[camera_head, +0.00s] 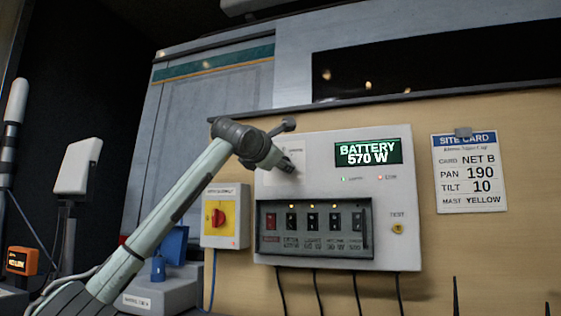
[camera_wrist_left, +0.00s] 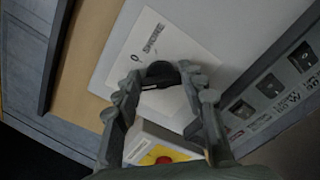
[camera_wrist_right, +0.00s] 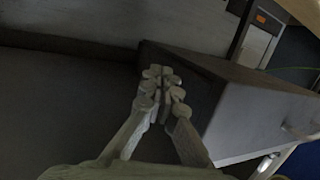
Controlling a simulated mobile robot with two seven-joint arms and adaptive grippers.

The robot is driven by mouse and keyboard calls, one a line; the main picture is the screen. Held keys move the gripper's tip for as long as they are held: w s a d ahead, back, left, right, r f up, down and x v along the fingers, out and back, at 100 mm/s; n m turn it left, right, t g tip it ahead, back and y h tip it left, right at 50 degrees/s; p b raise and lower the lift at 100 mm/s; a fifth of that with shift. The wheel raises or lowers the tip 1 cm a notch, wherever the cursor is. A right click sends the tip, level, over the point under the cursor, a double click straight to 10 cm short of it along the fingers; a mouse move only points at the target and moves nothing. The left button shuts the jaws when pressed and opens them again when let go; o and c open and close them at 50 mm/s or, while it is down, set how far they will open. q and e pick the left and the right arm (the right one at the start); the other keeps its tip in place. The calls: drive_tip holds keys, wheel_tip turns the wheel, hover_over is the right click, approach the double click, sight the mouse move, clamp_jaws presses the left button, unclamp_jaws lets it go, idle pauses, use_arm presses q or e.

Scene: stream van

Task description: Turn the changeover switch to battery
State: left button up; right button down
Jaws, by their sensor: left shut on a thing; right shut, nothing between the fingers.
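The changeover switch's black knob (camera_wrist_left: 161,72) sits on a white plate (camera_wrist_left: 150,38) marked "0" and "SHORE" in the left wrist view. My left gripper (camera_wrist_left: 158,84) has its fingers on both sides of the knob and is shut on it. In the head view my left gripper (camera_head: 288,165) is at the upper left of the white power panel (camera_head: 318,155) and hides the knob. The panel's display (camera_head: 368,153) reads "BATTERY 570 W". My right gripper (camera_wrist_right: 165,82) is shut and empty in the right wrist view, beside a grey box.
Below the switch is a row of breakers (camera_head: 312,222), the leftmost one red. A yellow isolator box (camera_head: 219,217) with a red knob is left of the panel. A site card (camera_head: 470,173) hangs at the right. The grey box (camera_wrist_right: 245,105) is close to my right gripper.

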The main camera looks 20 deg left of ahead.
use_arm(q)
drive_tip(key=shift+f, duration=0.1)
drive_tip(key=o, duration=1.2)
drive_tip(key=shift+c, duration=0.2)
drive_tip(key=s, duration=1.2)
drive_tip(key=shift+a, duration=0.2)
